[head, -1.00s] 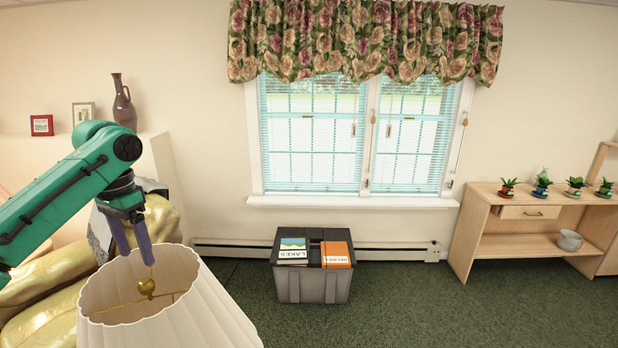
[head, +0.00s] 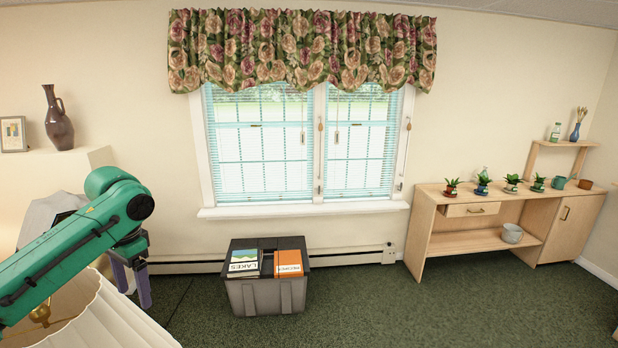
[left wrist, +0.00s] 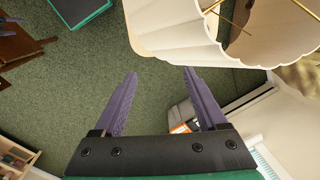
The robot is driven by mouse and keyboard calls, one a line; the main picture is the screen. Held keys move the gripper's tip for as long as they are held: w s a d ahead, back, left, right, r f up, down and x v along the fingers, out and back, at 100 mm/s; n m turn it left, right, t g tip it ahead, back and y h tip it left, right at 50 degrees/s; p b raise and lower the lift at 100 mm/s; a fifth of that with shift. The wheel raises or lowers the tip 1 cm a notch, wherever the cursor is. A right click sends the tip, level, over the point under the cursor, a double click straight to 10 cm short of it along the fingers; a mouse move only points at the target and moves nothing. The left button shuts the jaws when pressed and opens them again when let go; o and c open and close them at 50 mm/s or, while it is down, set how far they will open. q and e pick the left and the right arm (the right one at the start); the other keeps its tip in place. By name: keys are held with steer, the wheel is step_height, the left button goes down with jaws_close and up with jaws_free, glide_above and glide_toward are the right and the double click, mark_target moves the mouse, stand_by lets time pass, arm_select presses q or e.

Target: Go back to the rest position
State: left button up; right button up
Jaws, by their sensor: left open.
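My left gripper (head: 133,284) hangs at the end of my green arm at the left of the head view, its purple fingers pointing down. It is open with nothing between the fingers. It is to the right of the white pleated lampshade (head: 104,320) and in front of the wall. In the left wrist view the two fingers (left wrist: 155,98) are spread over green carpet, with the lampshade (left wrist: 190,38) just beyond them at the upper right. My right gripper is not in view.
A grey crate (head: 267,296) with two books stands on the carpet below the window. A wooden desk (head: 430,220) with potted plants stands at the right. A brown jug (head: 59,122) is on a ledge at left. The carpet in front is clear.

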arm_select(q)
steer(key=s+d+f+m+t+h, duration=0.15)
steer(key=s+d+f, duration=0.25)
steer(key=d+f, duration=0.7)
steer(key=s+d+f+m+t+h, duration=0.15)
steer(key=s+d+f, duration=0.25)
steer(key=d+f, duration=0.7)
steer(key=s+a+f+n+y, duration=0.2)
steer(key=s+a+f+n, duration=0.25)
steer(key=s+a, duration=0.6)
steer(key=s+f+b, duration=0.3)
steer(key=f+b, duration=0.3)
steer(key=f, duration=2)
steer(key=s+a+f+g+b, duration=0.2)
steer(key=s+f+b, duration=0.3)
steer(key=s+f, duration=1.2)
step_height(320, 180, down, 3)
steer(key=shift+f, duration=0.2)
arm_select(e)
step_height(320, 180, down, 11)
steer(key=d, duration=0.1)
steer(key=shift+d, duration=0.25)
